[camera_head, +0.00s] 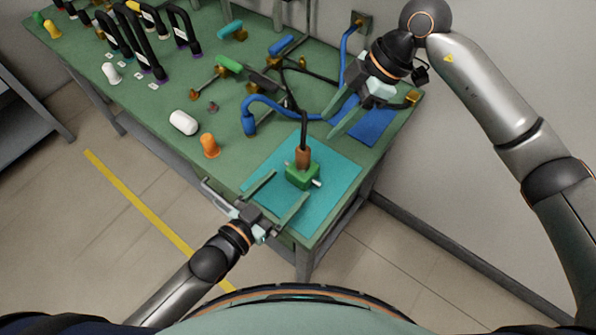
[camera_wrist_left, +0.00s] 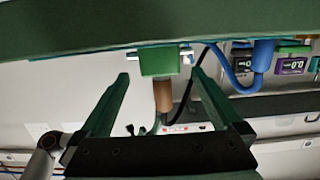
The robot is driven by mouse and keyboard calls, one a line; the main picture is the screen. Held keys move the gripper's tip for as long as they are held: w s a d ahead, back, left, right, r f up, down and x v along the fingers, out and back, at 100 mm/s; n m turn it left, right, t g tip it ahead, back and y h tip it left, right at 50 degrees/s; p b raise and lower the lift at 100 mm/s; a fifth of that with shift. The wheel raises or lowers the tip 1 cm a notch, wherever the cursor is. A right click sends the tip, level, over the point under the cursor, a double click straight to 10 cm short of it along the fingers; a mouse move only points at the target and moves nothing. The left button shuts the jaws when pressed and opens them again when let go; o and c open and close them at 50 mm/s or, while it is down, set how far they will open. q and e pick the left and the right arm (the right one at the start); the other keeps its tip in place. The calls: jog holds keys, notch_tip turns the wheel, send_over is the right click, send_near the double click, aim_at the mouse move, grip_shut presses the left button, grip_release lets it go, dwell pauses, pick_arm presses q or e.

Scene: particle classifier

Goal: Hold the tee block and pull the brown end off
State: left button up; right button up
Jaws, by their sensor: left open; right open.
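The green tee block (camera_head: 302,177) sits on a teal mat (camera_head: 335,185) near the table's front corner, with small pale stubs on its sides. The brown end (camera_head: 303,156) stands upright on top of it, with a black cable rising from it. In the left wrist view the tee block (camera_wrist_left: 159,62) and brown end (camera_wrist_left: 163,95) appear between my left fingers. My left gripper (camera_head: 289,190) is open just in front of the block, with no visible contact. My right gripper (camera_head: 342,118) is open and empty, above and to the right of the brown end.
A blue hose with a blue end (camera_head: 249,124) lies behind the mat. An orange knob (camera_head: 209,145) and white cylinder (camera_head: 184,122) stand to the left. A blue mat (camera_head: 374,126) lies under my right gripper. Tall black handles (camera_head: 146,52) stand far left.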

aim_at(295, 179)
pick_arm(q)
jog(key=x, duration=0.7)
jog(key=shift+f, duration=0.1)
jog(key=shift+c, duration=0.2)
grip_shut()
dwell(1.1)
dwell(0.7)
